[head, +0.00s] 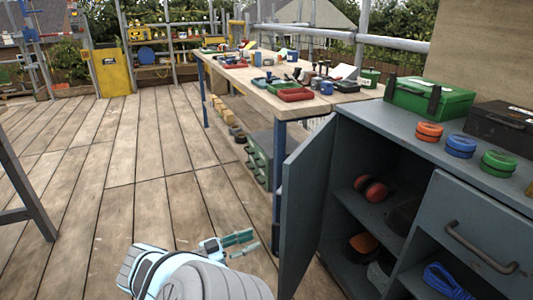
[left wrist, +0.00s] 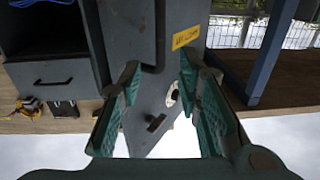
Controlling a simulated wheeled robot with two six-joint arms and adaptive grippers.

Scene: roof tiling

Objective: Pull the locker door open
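The grey-blue locker door (head: 303,205) stands swung open in the head view, its outer face turned left. The locker (head: 365,130) shows its shelves through the opening. My left gripper (head: 246,243) is left of the door near its lower part, fingers pointing right, with a small gap to the door in the picture. In the left wrist view the two teal finger pads (left wrist: 158,85) are apart with nothing held. The door (left wrist: 135,95), with a yellow label (left wrist: 186,37) and a dark handle (left wrist: 156,122), shows beyond and between them. My right gripper is not in view.
Red ear muffs (head: 371,189) and other gear lie on the locker shelves. A drawer with a handle (head: 480,248) is at the right. A workbench (head: 265,90) stands behind the door.

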